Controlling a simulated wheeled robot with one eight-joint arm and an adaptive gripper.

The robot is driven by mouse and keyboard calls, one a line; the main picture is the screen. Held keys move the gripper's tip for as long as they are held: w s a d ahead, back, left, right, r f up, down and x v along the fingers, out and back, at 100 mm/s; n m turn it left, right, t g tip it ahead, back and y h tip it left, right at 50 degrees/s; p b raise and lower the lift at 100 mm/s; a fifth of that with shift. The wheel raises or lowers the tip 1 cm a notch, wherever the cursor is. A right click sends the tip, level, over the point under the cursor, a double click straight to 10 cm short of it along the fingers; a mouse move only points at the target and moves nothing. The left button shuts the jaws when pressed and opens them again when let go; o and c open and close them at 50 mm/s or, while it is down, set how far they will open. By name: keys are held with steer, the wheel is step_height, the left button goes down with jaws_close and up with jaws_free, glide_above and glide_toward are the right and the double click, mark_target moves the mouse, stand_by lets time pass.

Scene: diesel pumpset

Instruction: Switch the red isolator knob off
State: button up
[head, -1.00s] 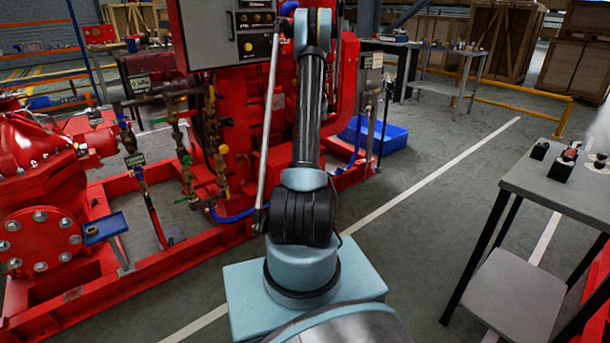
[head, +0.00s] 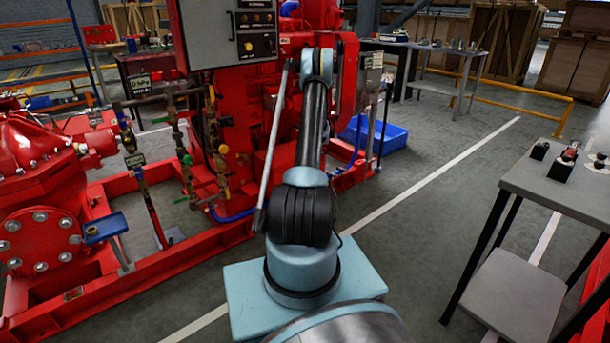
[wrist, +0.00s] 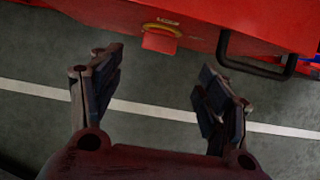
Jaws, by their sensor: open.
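My gripper (wrist: 158,98) shows in the wrist view with its two dark fingers spread wide and nothing between them. Beyond the fingertips, near the top of the view, a red block-like part with a curved yellow edge behind it (wrist: 160,38) sticks out from a red surface. It looks like the red isolator knob, and it stands apart from both fingers. Its exact setting cannot be read. In the head view my gripper is hidden behind my arm and the machine, and I cannot make out the knob there.
A black handle (wrist: 272,58) juts from the red machine body right of the knob. In the head view the grey control panel (head: 232,30) hangs at upper left of my arm. The red pumpset (head: 40,170) fills the left. A grey table (head: 570,190) stands right, with clear floor between.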

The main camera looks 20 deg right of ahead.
steer(key=x, duration=1)
steer(key=shift+w+a+f, duration=0.1)
steer(key=shift+f, duration=0.15)
steer(key=c, duration=1.1)
